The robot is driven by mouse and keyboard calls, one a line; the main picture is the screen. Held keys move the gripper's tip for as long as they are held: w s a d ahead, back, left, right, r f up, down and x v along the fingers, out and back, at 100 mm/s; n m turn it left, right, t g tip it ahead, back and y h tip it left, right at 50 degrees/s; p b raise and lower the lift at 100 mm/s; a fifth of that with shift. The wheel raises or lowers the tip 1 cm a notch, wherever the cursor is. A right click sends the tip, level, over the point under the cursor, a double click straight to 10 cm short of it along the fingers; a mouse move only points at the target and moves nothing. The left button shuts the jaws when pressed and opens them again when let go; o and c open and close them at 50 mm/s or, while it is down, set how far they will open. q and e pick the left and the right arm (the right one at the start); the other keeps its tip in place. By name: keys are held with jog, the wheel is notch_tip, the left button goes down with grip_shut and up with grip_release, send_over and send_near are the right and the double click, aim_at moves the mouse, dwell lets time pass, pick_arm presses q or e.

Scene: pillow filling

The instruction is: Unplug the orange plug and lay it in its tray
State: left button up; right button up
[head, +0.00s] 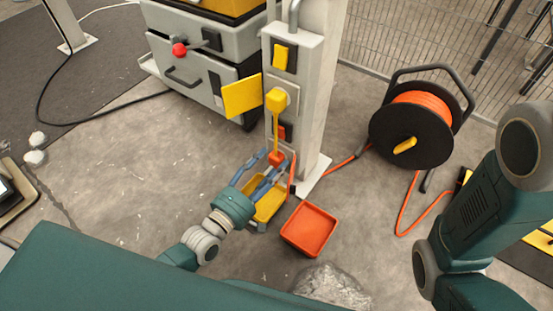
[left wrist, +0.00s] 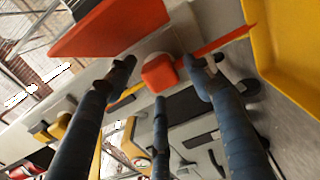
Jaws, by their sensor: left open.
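The orange plug (head: 276,157) sits low on the front of the white post, at an outlet with an orange part above it. An orange cable hangs from it. My left gripper (head: 269,168) is open with its blue fingers close around the plug. In the left wrist view the plug (left wrist: 160,73) lies between the spread fingertips; I cannot tell whether any finger touches it. The orange tray (head: 309,229) lies empty on the floor, right of the gripper; it also shows in the left wrist view (left wrist: 118,27). My right arm shows at the right, its gripper out of view.
A yellow plug (head: 277,100) is on the post (head: 308,100) above. A yellow tray (head: 266,209) stands below my left gripper. A black cable reel (head: 412,130) with orange cable stands at right. A grey cabinet (head: 190,80) is behind left. The floor at left is mostly clear.

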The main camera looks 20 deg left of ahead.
pick_arm(q)
jog(key=shift+w+d, duration=0.25)
jog(key=shift+w, duration=0.4)
jog(key=shift+p, duration=0.45)
dwell(0.7)
grip_shut()
jog(key=shift+o, duration=1.2)
grip_release()
